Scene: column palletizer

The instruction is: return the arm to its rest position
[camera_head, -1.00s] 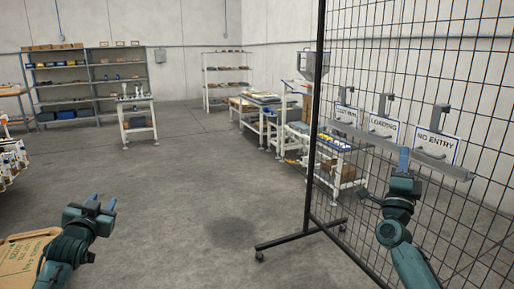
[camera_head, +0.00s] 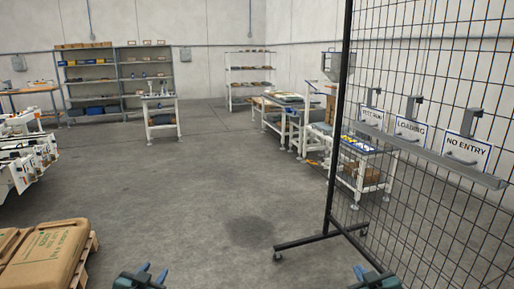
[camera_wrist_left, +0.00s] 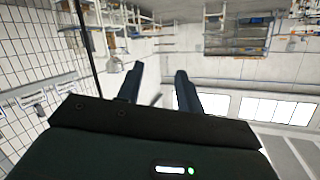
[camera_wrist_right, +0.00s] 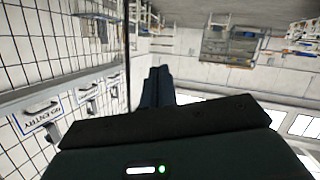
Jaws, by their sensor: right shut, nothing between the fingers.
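My left gripper (camera_head: 153,270) is low in the head view, left of the middle, over bare floor. Its two fingers stand apart with nothing between them, as the left wrist view (camera_wrist_left: 158,85) also shows. My right gripper (camera_head: 362,271) is at the bottom of the head view, right of the middle, in front of the mesh panel. In the right wrist view (camera_wrist_right: 158,75) its fingers lie together with nothing held. Most of both arms is out of the head view.
A black mesh panel (camera_head: 430,150) on a wheeled foot stands at the right. Its rail (camera_head: 440,164) carries hooks and signs, including a NO ENTRY sign (camera_head: 466,151). Cartons (camera_head: 45,255) on a pallet are at lower left. The middle floor (camera_head: 200,190) is clear.

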